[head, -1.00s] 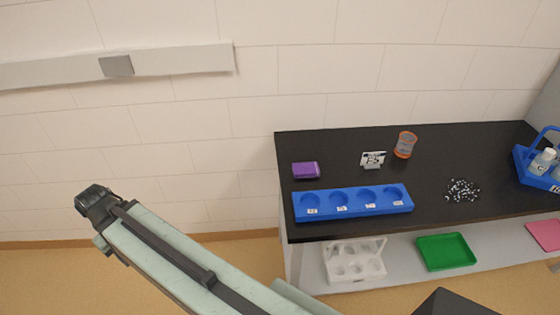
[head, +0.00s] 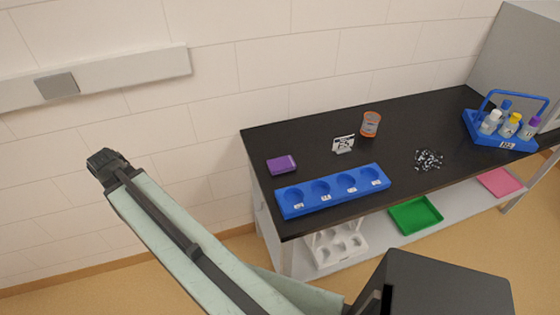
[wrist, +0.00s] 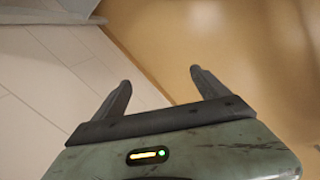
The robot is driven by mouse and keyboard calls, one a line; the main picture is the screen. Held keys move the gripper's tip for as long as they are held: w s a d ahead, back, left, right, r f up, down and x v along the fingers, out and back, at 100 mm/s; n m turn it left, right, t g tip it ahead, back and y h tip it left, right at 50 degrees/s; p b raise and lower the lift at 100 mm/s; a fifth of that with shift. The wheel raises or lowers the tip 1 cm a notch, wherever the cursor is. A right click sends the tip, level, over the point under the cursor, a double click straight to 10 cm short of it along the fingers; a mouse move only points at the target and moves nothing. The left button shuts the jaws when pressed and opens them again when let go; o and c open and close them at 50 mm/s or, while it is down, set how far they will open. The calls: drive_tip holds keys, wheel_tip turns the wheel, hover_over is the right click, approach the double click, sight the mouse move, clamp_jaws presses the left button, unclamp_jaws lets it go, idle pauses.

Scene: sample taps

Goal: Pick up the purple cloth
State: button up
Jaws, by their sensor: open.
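The purple cloth (head: 282,164) is a small folded block lying flat on the black bench top (head: 420,132), near its left end. It lies behind the blue tray with round wells (head: 334,204). My gripper (head: 103,160) is in the air left of the bench, well apart from the cloth. In the wrist view my gripper (wrist: 157,82) has its two fingers spread wide with nothing between them. Wall and floor show beyond the fingers, and the cloth is not in that view.
A pile of dark and white bits (head: 428,160) and a blue bottle carrier (head: 500,140) are further right. The lower shelf holds a white rack (head: 337,246), a green tray (head: 415,215) and a pink tray (head: 500,183).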

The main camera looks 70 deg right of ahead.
drive_tip(key=s+d+r+n+p, duration=0.1)
drive_tip(key=s+d+r, duration=0.1)
drive_tip(key=s+d, duration=0.5)
drive_tip(key=s+d+r+n+p, duration=0.1)
drive_tip(key=s+d+r, duration=0.1)
drive_tip(key=d, duration=0.9)
drive_tip(key=n+g+h+p, duration=0.1)
drive_tip(key=n+g+p, duration=0.1)
drive_tip(key=n+p, duration=0.1)
approach(281, 163)
drive_tip(key=shift+w+f, duration=0.3)
drive_tip(key=shift+f, duration=0.2)
drive_tip(key=shift+s+d+n, duration=0.1)
drive_tip(key=shift+s+n, duration=0.15)
drive_tip(key=shift+n, duration=0.05)
drive_tip(key=shift+b+x, duration=1.25)
drive_tip(key=b+x, duration=0.5)
drive_tip(key=shift+s+f, duration=0.25)
drive_tip(key=shift+r, duration=0.2)
drive_tip(key=c, duration=1.4)
drive_tip(key=shift+c, duration=0.2)
